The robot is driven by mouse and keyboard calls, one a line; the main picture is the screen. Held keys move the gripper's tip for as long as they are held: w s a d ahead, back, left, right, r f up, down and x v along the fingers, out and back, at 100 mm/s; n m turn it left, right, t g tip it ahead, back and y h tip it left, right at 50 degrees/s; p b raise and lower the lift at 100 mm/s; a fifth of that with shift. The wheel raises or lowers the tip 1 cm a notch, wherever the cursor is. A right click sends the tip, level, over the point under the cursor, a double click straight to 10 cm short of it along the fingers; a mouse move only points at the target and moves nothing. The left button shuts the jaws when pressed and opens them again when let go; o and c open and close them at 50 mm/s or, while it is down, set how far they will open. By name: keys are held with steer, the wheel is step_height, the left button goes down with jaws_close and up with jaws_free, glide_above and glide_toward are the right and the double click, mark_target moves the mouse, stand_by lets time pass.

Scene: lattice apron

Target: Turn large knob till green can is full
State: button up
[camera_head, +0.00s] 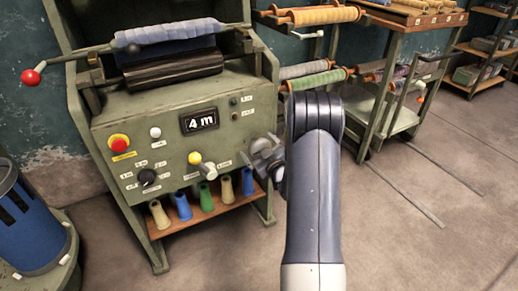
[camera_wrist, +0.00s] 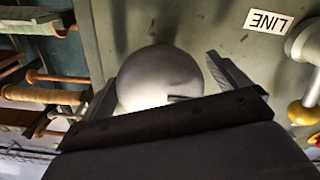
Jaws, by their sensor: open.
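A grey-green machine (camera_head: 180,130) with a control panel faces me on the left. In the wrist view a large round grey knob (camera_wrist: 160,76) sits between my two spread fingers; I cannot tell whether they touch it. My gripper (camera_head: 263,157) is open at the panel's lower right in the head view and covers the large knob there. A green tapered can (camera_head: 207,196) stands in a row of coloured ones on the shelf under the panel. Its fill cannot be seen. A display (camera_head: 199,120) reads "4 m".
A yellow-knobbed lever (camera_head: 195,158) is left of my gripper and shows in the wrist view (camera_wrist: 302,112). The panel also holds a red button (camera_head: 119,142) and a black selector (camera_head: 147,177). A spool cart (camera_head: 385,95) stands behind right. Floor on the right is clear.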

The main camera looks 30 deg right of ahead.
steer(key=shift+c, duration=0.5)
steer(key=c, duration=0.9)
